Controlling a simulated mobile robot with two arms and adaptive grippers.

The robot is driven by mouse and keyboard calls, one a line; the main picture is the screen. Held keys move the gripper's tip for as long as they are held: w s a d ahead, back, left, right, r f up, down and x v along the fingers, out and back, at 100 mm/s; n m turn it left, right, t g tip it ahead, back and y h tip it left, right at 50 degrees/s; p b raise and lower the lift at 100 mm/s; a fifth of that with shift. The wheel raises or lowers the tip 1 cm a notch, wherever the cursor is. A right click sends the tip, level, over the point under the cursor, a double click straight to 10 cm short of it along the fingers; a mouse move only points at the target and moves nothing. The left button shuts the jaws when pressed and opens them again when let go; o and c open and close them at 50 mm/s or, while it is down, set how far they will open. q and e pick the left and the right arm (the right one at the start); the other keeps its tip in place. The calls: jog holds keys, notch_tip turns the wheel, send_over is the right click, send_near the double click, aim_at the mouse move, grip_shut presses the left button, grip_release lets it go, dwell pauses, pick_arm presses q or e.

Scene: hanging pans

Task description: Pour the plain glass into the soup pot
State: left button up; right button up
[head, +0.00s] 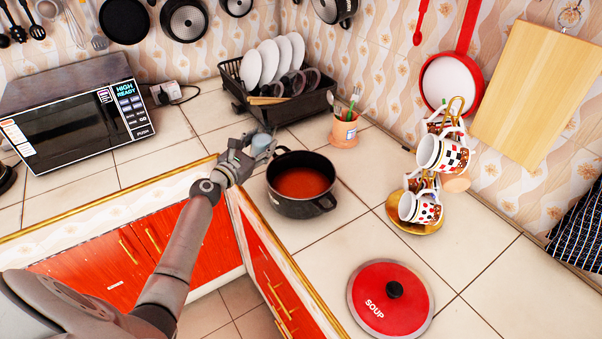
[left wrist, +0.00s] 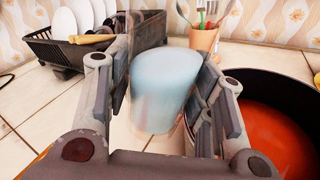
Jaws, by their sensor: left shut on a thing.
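The plain glass (left wrist: 160,92) is pale blue and sits between the fingers of my left gripper (left wrist: 160,100), which is shut on it. In the head view the glass (head: 262,143) shows at the tip of the left gripper (head: 252,153), just behind and left of the soup pot. The glass looks about upright, slightly tilted in the wrist view. The soup pot (head: 302,208) is dark, lidless and holds red soup; its rim also shows at the right of the left wrist view (left wrist: 262,78). What is inside the glass is hidden. My right gripper is not in view.
A black dish rack (head: 290,105) with plates stands behind the pot. A utensil cup (head: 343,130) is to its right. A mug tree with mugs (head: 430,205) stands farther right. A red soup lid (head: 391,300) lies in front. A microwave (head: 80,124) is at left.

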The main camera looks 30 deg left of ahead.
pick_arm(q)
jog(key=m, duration=0.1)
jog(key=d+m, duration=0.1)
jog(key=shift+d+r+m+p, duration=0.1)
jog(key=shift+r+m+p, duration=0.1)
jog(key=shift+m+p, duration=0.1)
jog(key=shift+d+r+m+p, duration=0.4)
jog(key=shift+m+p, duration=0.1)
jog(key=shift+p, duration=0.2)
jog(key=shift+f+m+g, duration=0.3)
jog(key=shift+m, duration=0.3)
jog(key=shift+a+f+m+y, duration=0.1)
jog(key=shift+f+m+y, duration=0.2)
jog(key=shift+m, duration=1)
jog(key=shift+f+m, duration=0.1)
jog(key=shift+m, duration=0.2)
jog(key=shift+f+m+y+p, duration=0.3)
jog(key=shift+m+p, duration=0.15)
jog(key=shift+m, duration=0.65)
jog(key=shift+w+d+r+p, duration=0.1)
jog(key=shift+d+r+p, duration=0.15)
jog(key=shift+p, duration=0.3)
jog(key=shift+d+r+m+p, duration=0.35)
jog(key=shift+d+m+p, duration=0.3)
jog(key=shift+p, duration=0.4)
